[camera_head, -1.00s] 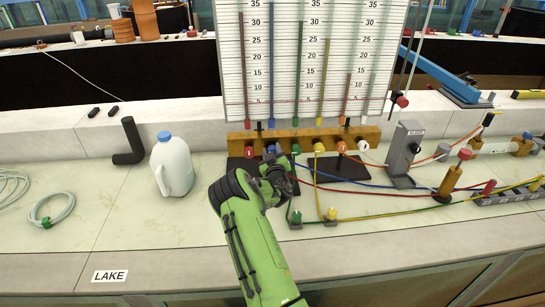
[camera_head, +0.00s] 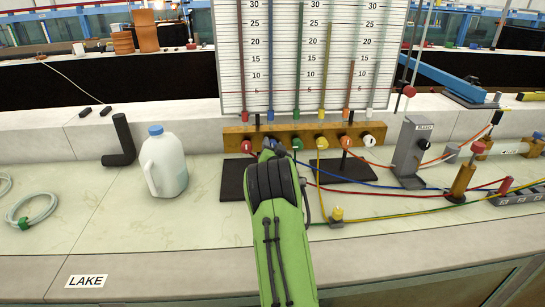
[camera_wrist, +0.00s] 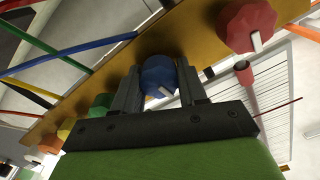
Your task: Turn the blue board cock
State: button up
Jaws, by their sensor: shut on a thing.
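The blue board cock (camera_wrist: 158,76) is a round blue knob with a pale pointer mark, on the brass-coloured manifold bar. In the wrist view it sits between the two dark fingers of my gripper (camera_wrist: 160,84), which are shut on its sides. In the head view my green arm ends at the manifold (camera_head: 320,131), and my gripper (camera_head: 275,150) is mostly hidden behind my wrist. Only a small bit of blue shows there. The red cock (camera_wrist: 247,24) is close beside the blue one, and the green cock (camera_wrist: 101,102) is on its other side.
The gauge board (camera_head: 310,62) with coloured columns stands behind the manifold. Coloured tubes run right across the bench. A grey bleed block (camera_head: 412,150) stands to the right. A white jug (camera_head: 165,168) and a black elbow pipe (camera_head: 123,142) stand left. The front bench is clear.

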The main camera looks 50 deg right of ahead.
jog(key=shift+f+m+b, duration=0.1)
jog(key=shift+m+b, duration=0.5)
jog(key=shift+b, duration=0.15)
jog(key=shift+m, duration=0.3)
jog(key=o, duration=1)
jog(key=shift+s, duration=0.1)
jog(key=b+v, duration=0.1)
jog(key=v, duration=1.4)
jog(key=shift+s+a, duration=0.2)
